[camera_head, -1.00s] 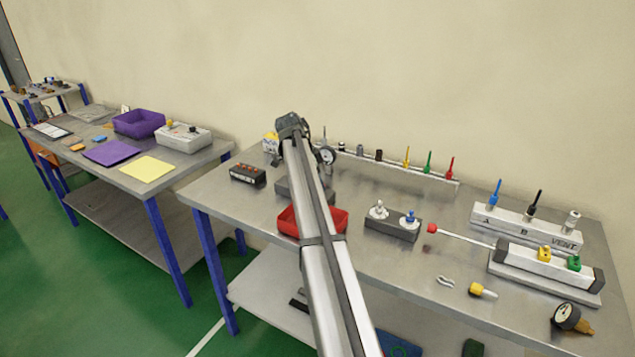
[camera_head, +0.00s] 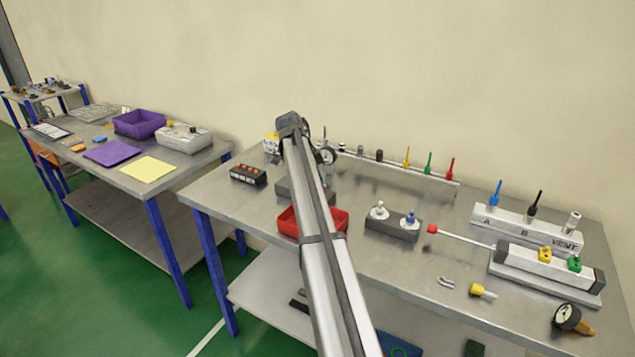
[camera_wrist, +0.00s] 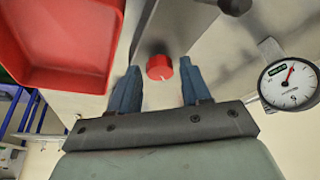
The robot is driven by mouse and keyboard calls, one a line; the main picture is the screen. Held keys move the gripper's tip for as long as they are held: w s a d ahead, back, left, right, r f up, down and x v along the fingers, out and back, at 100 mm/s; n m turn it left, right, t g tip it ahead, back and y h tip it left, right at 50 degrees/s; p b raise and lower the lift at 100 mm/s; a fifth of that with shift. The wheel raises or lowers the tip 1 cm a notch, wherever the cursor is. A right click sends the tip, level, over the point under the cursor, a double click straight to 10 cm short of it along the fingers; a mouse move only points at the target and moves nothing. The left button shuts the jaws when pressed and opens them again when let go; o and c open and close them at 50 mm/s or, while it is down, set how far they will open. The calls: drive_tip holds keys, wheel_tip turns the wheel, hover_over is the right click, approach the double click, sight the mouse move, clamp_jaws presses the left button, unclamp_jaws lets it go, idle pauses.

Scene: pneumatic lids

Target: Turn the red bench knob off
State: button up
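The red bench knob (camera_wrist: 159,67) shows in the wrist view as a small round red cap with a light mark at its lower edge. It sits on a grey block. My gripper (camera_wrist: 160,69) is open, with one blue finger on each side of the knob. A gap shows between the knob and each finger, and I see no contact. In the head view my arm hides the knob and the fingertips. Part of a grey block (camera_head: 287,188) shows beside my arm there.
A red tray (camera_head: 338,223) lies close in front; it also shows in the wrist view (camera_wrist: 70,78). A round gauge (camera_wrist: 289,82) stands to the right in the wrist view. A black box with red buttons (camera_head: 248,174) and a dark block with two fittings (camera_head: 392,228) flank my arm.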

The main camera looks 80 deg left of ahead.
drive_tip(key=shift+o, duration=0.8)
drive_tip(key=d+v, duration=0.1)
drive_tip(key=v, duration=1.2)
drive_tip(key=shift+a+r, duration=0.4)
drive_tip(key=shift+a, duration=0.1)
drive_tip(key=shift+s, duration=0.1)
